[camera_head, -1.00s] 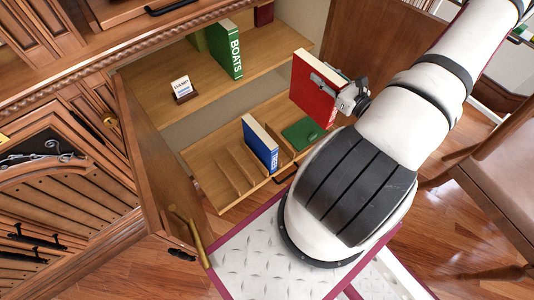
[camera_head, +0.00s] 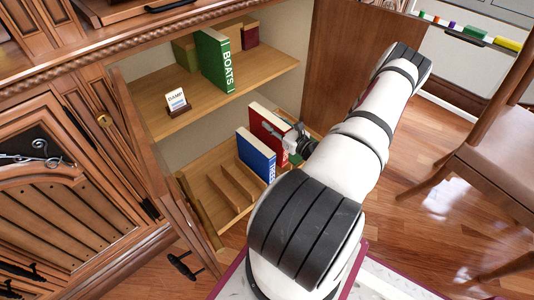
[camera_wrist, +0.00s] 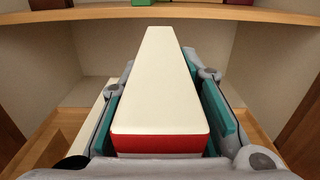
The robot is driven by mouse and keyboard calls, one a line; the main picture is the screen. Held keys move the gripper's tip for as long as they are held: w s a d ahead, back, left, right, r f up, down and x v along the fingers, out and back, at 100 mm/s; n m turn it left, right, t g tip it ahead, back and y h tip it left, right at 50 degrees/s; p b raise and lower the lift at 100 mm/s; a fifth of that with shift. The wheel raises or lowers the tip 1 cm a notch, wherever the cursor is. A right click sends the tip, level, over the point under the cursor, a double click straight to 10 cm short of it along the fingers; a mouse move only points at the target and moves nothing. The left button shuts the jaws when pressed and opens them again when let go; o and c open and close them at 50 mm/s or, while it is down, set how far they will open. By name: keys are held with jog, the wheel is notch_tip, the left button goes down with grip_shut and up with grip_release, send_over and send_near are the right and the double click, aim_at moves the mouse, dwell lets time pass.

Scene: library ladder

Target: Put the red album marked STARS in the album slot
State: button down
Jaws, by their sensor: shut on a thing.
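The red album (camera_head: 266,122) is upright above or in the right part of the pull-out divided tray (camera_head: 205,197), just right of the blue book (camera_head: 255,155). Its lower part is hidden behind the blue book and my arm, so I cannot tell whether it touches the tray floor. No STARS marking shows. My gripper (camera_head: 292,138) is shut on the album's near edge. In the wrist view the album's cream page edge (camera_wrist: 160,75) and red cover (camera_wrist: 160,142) lie between the teal pads of my gripper (camera_wrist: 165,110).
Wooden dividers (camera_head: 238,184) leave empty slots left of the blue book. The shelf (camera_head: 225,95) above holds a green BOATS book (camera_head: 215,60) and a DAMP card (camera_head: 177,100). An open cabinet door (camera_head: 160,165) stands at left, a chair (camera_head: 500,140) at right.

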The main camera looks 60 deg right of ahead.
aim_at(273, 140)
jog(key=shift+f+b, duration=1.75)
jog(key=shift+f, duration=2.2)
jog(key=shift+f, duration=0.15)
jog(key=c, duration=1.2)
grip_release()
